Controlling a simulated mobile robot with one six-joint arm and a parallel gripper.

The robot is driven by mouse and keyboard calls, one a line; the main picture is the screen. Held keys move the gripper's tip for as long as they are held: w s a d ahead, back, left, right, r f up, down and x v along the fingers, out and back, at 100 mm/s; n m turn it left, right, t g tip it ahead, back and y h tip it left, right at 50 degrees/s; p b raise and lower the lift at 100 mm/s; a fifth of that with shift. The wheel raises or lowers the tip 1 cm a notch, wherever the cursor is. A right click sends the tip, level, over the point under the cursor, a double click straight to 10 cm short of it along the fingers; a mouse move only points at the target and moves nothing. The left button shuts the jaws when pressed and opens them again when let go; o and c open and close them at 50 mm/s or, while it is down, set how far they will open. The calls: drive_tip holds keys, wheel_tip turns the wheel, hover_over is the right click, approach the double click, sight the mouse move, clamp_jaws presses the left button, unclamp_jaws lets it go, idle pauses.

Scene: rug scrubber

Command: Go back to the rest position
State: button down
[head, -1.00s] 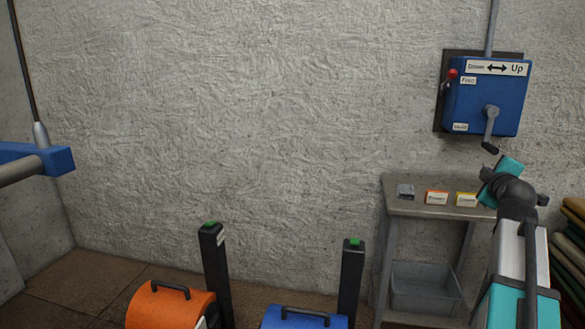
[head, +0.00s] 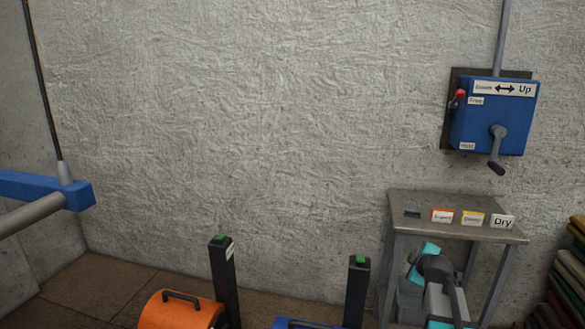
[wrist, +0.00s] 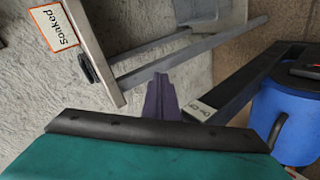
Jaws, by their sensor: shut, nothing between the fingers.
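My gripper (wrist: 162,98) shows in the wrist view as a narrow dark purple-grey shape in the middle, shut with nothing between its fingers. The teal and black part across the bottom of that view is mine. In the head view my teal, black and white arm is low at the lower right, in front of the metal table (head: 408,228); the fingertips cannot be made out there. In the wrist view the table's edge and legs (wrist: 150,70) are tilted, with a "Soaked" card (wrist: 54,28) on top.
A blue crank box (head: 490,125) with a red lever hangs on the wall above the table. An orange machine (head: 180,312) and a blue one (head: 305,324) with black posts stand left of my arm. Folded rugs (head: 570,275) are at right, a blue bar (head: 60,190) at left.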

drive_tip(key=s+a+f+g+y+p, duration=0.1)
drive_tip(key=s+a+f+g+p, duration=0.15)
drive_tip(key=s+a+f, duration=0.6)
drive_tip(key=s+a+f+m+g+y+p, duration=0.1)
drive_tip(key=s+a+f+g+p, duration=0.3)
drive_tip(key=f, duration=0.7)
drive_tip(key=s+a+f+g+y+p, duration=0.1)
drive_tip(key=s+a+f, duration=0.7)
drive_tip(key=f, duration=0.1)
drive_tip(key=s+a+f+m+g, duration=0.1)
drive_tip(key=s+f+m+g, duration=0.1)
drive_tip(key=s, duration=0.8)
drive_tip(key=s+a+f+m+g+p, duration=0.1)
drive_tip(key=s+m+g, duration=0.3)
drive_tip(key=s, duration=0.7)
drive_tip(key=s+a+f+m+g+h+p, duration=0.1)
drive_tip(key=s+f+m+g, duration=0.2)
drive_tip(key=s, duration=0.8)
drive_tip(key=shift+f+m, duration=0.35)
drive_tip(key=shift+m, duration=0.25)
drive_tip(key=shift+a, duration=0.25)
